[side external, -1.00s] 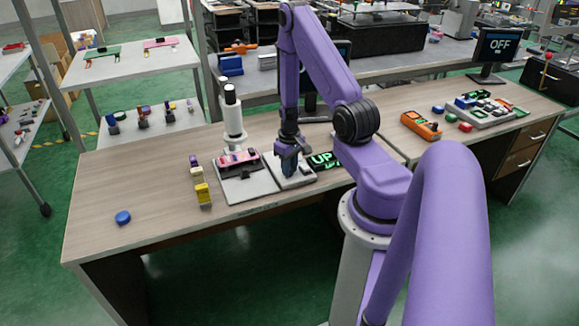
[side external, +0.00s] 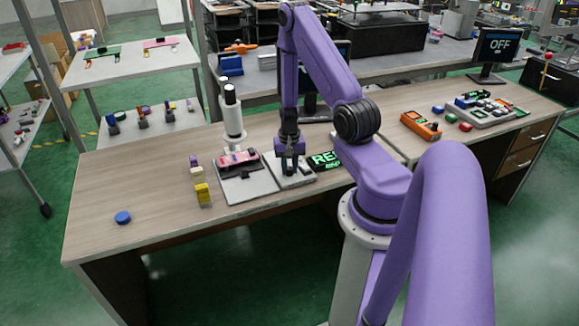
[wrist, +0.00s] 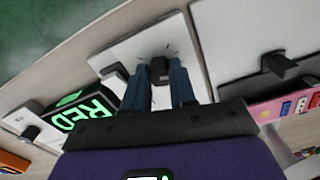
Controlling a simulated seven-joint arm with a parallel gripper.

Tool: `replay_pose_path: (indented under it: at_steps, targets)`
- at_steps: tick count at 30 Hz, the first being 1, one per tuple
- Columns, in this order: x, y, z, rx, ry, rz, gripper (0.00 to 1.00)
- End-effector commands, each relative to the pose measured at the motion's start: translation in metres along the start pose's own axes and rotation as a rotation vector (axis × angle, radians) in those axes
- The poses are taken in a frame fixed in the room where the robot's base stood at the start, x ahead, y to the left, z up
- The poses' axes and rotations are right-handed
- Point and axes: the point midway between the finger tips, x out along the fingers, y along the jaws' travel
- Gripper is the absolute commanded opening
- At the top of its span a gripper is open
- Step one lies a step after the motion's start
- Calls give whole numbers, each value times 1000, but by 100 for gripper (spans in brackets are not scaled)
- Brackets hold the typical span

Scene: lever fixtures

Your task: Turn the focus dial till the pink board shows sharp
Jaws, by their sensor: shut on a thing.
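My gripper (side external: 291,168) points down at a pale square plate just right of the microscope. In the wrist view its two blue fingers (wrist: 162,78) are closed on either side of a small dark knob (wrist: 159,66) on that white plate (wrist: 118,52). Short marks lie around the knob; I cannot read them. The pink board (side external: 239,159) lies under the white microscope (side external: 232,110), and its edge shows in the wrist view (wrist: 266,110). I cannot tell how sharp it looks through the microscope. Whether the knob is the focus dial is not labelled.
A black display (side external: 325,160) beside the plate shows green letters, reading RED in the wrist view (wrist: 88,108). Another dark handle (wrist: 280,65) stands on the neighbouring plate. Yellow (side external: 203,194) and other small blocks stand left of the microscope. A blue disc (side external: 123,217) lies on clear table at left.

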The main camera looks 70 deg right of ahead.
Motion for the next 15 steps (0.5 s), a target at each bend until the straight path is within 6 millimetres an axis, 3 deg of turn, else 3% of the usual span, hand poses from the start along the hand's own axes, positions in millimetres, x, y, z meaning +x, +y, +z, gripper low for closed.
replay_pose_path:
  at_steps: [14, 15]
  targets:
    - [0, 0, 0, 12, 1, -1, 0]
    - [0, 0, 0, 11, 1, -1, 35]
